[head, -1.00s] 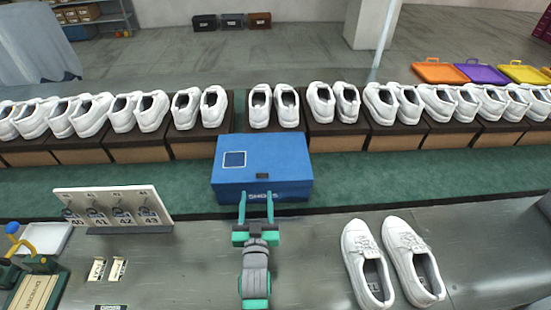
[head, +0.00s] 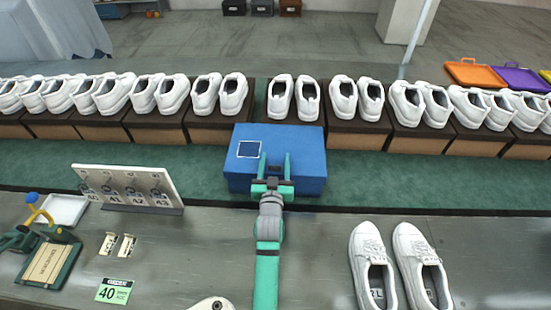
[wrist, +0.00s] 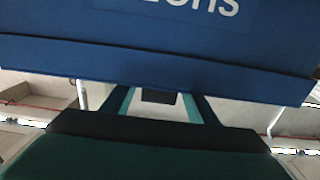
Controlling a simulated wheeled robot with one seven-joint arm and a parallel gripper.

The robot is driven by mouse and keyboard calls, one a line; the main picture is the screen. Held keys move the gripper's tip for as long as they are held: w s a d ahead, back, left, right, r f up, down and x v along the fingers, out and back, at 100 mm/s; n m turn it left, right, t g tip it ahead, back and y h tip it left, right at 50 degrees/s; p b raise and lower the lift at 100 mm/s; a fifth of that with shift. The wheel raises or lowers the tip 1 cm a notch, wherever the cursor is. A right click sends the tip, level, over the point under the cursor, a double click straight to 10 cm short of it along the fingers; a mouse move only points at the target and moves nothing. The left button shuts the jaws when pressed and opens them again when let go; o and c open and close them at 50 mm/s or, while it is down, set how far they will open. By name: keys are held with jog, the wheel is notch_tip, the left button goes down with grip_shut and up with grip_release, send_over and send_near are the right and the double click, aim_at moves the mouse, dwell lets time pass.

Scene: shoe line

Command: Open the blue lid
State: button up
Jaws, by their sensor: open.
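The blue shoe box (head: 312,185) is closed, its blue lid (head: 300,145) flat on top with a white-outlined square at the left. It stands on the green strip in front of the shoe row. My gripper (head: 275,160) is at the front side of the box, its two green fingers apart and overlapping the front part of the lid in the head view. Nothing shows between the fingers. In the wrist view, the box's blue surface (wrist: 160,45) with white letters fills the top, and my fingers (wrist: 163,105) pass beyond its lower edge. Contact with the lid cannot be told.
White shoes on brown boxes (head: 355,140) line the back, close behind the blue box. A white shoe pair (head: 395,265) stands front right. A number board (head: 130,187), a white tray (head: 65,210) and a green-white 40 card (head: 114,290) are at left.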

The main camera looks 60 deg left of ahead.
jog(key=shift+w+a, duration=0.35)
jog(key=shift+a, duration=0.1)
